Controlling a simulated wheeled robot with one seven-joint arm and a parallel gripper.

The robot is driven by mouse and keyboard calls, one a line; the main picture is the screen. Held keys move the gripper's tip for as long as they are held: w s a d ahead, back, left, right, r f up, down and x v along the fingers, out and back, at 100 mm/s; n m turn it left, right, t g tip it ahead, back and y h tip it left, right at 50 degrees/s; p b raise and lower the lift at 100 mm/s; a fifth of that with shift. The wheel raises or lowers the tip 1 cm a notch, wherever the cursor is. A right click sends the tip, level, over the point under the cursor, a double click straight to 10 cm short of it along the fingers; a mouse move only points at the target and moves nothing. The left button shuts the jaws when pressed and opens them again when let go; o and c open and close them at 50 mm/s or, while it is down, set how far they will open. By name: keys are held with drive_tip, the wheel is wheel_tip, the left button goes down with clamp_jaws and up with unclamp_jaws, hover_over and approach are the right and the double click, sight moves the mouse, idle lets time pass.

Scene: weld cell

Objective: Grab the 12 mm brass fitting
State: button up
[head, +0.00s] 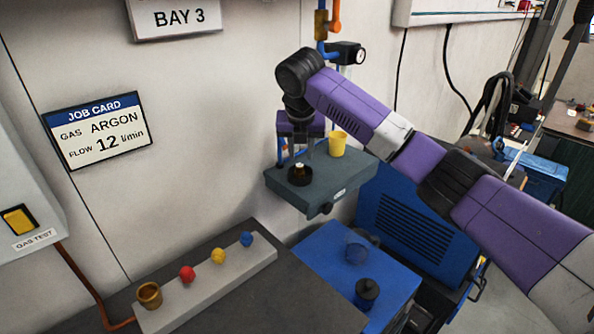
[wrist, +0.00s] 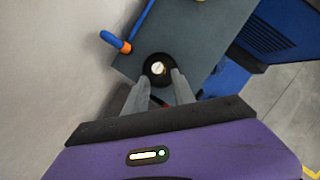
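A small dark round piece with a pale brass-coloured centre (head: 299,171) sits on the grey shelf (head: 335,187) by the wall. It also shows in the wrist view (wrist: 157,69). No size mark is readable on it, so I cannot tell whether it is the 12 mm fitting. My gripper (head: 303,153) points down just above it. In the wrist view my gripper (wrist: 162,77) has its two fingers apart, with the dark piece showing between and beyond their tips. I cannot tell whether the fingers touch it. Nothing is visibly held.
A yellow cup (head: 338,144) stands on the shelf near my gripper. A pale bar (head: 205,285) on the lower bench carries a brass-coloured cup (head: 149,295) and red, yellow and blue balls. A blue cabinet (head: 325,262) with dark round pieces stands below. A gauge (head: 347,54) hangs above.

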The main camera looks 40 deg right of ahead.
sight(300, 165)
drive_tip(key=p+x, duration=0.1)
drive_tip(key=x, duration=0.5)
drive_tip(key=shift+w+a, duration=0.15)
drive_tip(key=shift+r, duration=0.1)
drive_tip(key=shift+c, duration=0.4)
clamp_jaws()
